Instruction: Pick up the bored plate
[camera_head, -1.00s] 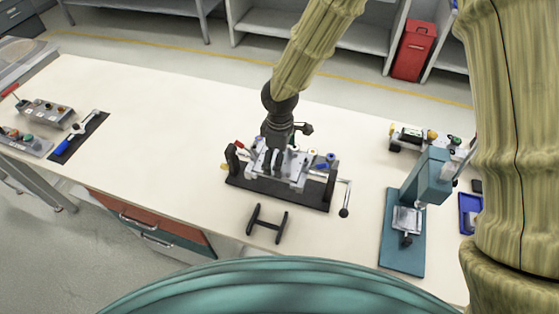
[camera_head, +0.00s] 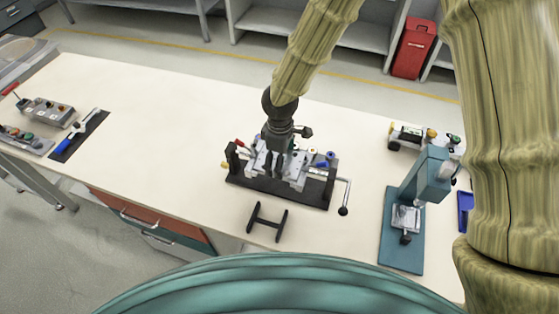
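My gripper (camera_head: 277,145) is over the dark-based fixture (camera_head: 258,185) in the middle of the bench, pointing down. Its dark fingers are at a light grey metal plate (camera_head: 294,170), which I take to be the bored plate. The fingers appear shut on it, and it sits a little above the fixture's base. The fingertips and the plate's holes are partly hidden and too small to make out clearly. The fixture has dark end blocks, a crank handle with a black knob at the right, and red, blue and yellow coloured parts around it.
A black H-shaped stand (camera_head: 267,223) lies in front of the fixture. A teal press (camera_head: 403,245) stands at the right with a metal block on its base. A blue tray (camera_head: 465,210) is partly hidden by my arm. Control boxes (camera_head: 47,108) and a blue-handled tool (camera_head: 76,134) lie at the left.

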